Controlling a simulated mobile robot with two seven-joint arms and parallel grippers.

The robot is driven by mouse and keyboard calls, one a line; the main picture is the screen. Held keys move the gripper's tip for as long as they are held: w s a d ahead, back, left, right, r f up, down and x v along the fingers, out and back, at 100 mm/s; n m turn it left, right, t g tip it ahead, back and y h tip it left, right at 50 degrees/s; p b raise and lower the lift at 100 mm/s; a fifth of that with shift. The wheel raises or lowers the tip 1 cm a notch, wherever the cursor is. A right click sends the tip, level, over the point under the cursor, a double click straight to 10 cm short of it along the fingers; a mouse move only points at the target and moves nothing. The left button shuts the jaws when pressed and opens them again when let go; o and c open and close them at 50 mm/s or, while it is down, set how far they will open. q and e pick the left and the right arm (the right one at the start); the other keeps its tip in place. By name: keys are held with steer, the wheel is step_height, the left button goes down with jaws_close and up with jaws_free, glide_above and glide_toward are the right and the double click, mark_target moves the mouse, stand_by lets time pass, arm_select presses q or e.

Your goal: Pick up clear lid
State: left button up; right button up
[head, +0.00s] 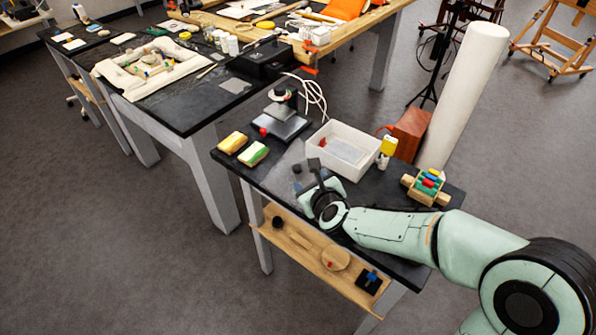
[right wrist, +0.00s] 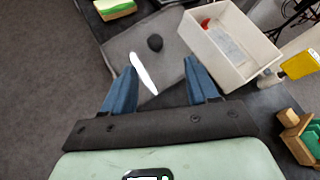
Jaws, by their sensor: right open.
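The clear lid (right wrist: 120,51) is a see-through greyish sheet with a dark round knob (right wrist: 155,42). It lies on the dark tabletop beside the white bin, and a bright white streak shows over it. In the head view the knob (head: 297,168) shows just left of my right gripper, and the sheet is hard to make out. My right gripper (head: 308,177) is open and empty over the lid. In the right wrist view, its blue fingers (right wrist: 159,65) are spread, with the knob beyond the fingertips. My left gripper is not in view.
The white bin (head: 323,151) with a red item stands right of the lid. A yellow-capped bottle (head: 386,150) and a wooden block with coloured pieces (head: 427,186) stand further right. Two sponges (head: 244,147) and a black-based stand (head: 283,122) are at the left and back.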

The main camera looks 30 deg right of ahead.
mark_target(297, 169)
steer(key=x, duration=0.5)
steer(key=shift+s, duration=0.1)
steer(key=shift+a+p+x, duration=0.15)
steer(key=shift+x, duration=0.75)
steer(key=shift+a+p+x, duration=0.15)
steer(key=shift+x, duration=0.75)
steer(key=shift+a+p+x, duration=0.15)
steer(key=shift+a+x, duration=0.05)
steer(key=shift+x, duration=0.65)
jaws_close()
